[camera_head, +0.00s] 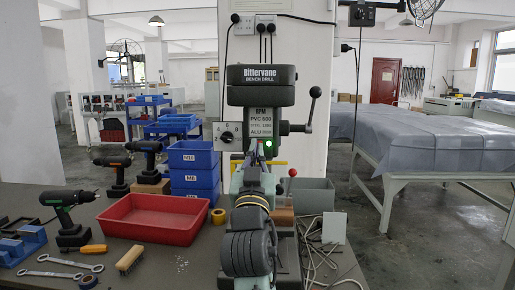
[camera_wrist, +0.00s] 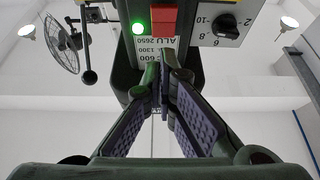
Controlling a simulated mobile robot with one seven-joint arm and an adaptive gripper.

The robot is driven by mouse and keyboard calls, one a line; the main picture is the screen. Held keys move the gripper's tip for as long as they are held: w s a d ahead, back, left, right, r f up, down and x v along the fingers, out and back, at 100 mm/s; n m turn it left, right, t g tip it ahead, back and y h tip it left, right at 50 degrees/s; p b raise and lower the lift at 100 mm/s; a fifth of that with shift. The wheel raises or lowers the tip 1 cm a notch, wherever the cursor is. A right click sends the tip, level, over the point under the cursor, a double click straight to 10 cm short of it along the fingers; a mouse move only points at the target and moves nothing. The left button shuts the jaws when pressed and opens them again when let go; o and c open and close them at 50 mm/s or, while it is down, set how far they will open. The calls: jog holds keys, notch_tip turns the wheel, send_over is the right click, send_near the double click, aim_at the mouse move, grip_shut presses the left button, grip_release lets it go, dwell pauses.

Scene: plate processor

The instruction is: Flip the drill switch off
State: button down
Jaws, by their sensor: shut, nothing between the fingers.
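The lamp also glows in the head view (camera_head: 268,143); there my arm and gripper mostly cover the switch. My gripper (camera_wrist: 159,70) is shut and empty, its fingertips together. In the wrist view, whose picture of the drill is upside down, the tips lie just below the switch over the label plate. I cannot tell whether they touch the drill.
A speed dial box (camera_head: 228,136) is at the drill's left, and a black-knobbed lever (camera_head: 306,112) at its right. Blue bins (camera_head: 193,170), a red tray (camera_head: 153,218), cordless drills (camera_head: 70,214) and hand tools lie left on the bench. A grey bin (camera_head: 313,195) and cables are right.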

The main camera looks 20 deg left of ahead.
jog(key=shift+w+a+f, duration=0.2)
jog(key=shift+w+f, duration=0.15)
jog(key=shift+w, duration=0.35)
jog(key=shift+w+a+f, duration=0.15)
jog(key=shift+w+f, duration=0.15)
jog(key=shift+w, duration=0.35)
jog(key=t+b, duration=0.1)
jog(key=b, duration=0.2)
jog(key=shift+w+a+f, duration=0.1)
jog(key=shift+w+f, duration=0.2)
jog(key=shift+f, duration=0.1)
